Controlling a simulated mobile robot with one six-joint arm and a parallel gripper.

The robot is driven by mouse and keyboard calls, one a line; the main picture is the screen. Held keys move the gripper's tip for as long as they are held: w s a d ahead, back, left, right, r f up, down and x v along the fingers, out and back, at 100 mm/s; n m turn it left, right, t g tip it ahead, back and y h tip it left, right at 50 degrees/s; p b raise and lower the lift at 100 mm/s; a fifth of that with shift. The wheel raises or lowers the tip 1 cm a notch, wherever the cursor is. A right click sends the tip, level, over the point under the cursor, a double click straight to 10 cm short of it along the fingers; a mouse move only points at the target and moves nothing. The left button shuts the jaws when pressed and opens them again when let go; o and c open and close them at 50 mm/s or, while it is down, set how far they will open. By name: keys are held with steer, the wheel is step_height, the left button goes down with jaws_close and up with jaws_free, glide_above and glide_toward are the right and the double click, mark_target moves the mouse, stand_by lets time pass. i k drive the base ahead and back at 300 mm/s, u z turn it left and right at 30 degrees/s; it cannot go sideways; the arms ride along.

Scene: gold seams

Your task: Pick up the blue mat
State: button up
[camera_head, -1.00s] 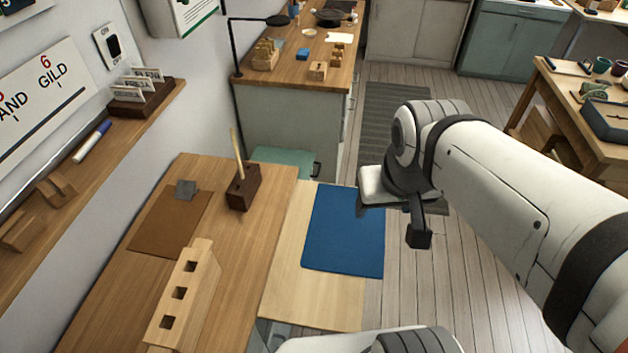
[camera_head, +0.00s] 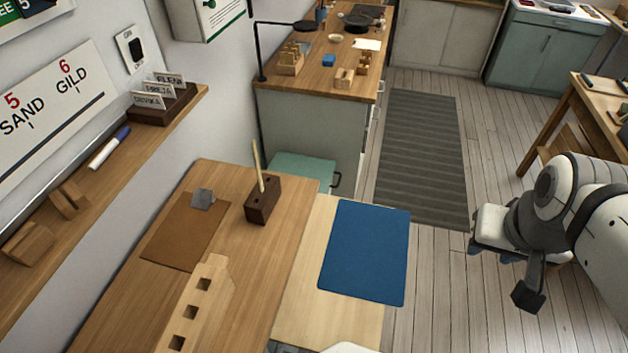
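The blue mat (camera_head: 366,252) lies flat on a pale wood surface (camera_head: 300,310) beside the brown wooden bench. Its right edge reaches to or slightly past that surface's right edge. My gripper (camera_head: 528,297) is at the right, over the floor and well apart from the mat. One dark finger end shows; I cannot tell whether the gripper is open or shut. Nothing shows held in it.
On the bench (camera_head: 238,181) are a brown mat (camera_head: 185,232) with a small grey piece, a dark block (camera_head: 263,200) with an upright stick, and a pale wooden holder (camera_head: 203,300) with square holes. A grey striped rug (camera_head: 422,150) lies on open floor behind.

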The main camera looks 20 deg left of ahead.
mark_target(366, 256)
steer(key=z, duration=0.6)
steer(key=i, duration=2.7)
steer(key=u, duration=1.9)
steer(key=k, duration=0.1)
steer(key=u, duration=1.8)
steer(key=i, duration=1)
steer(key=u, duration=0.05)
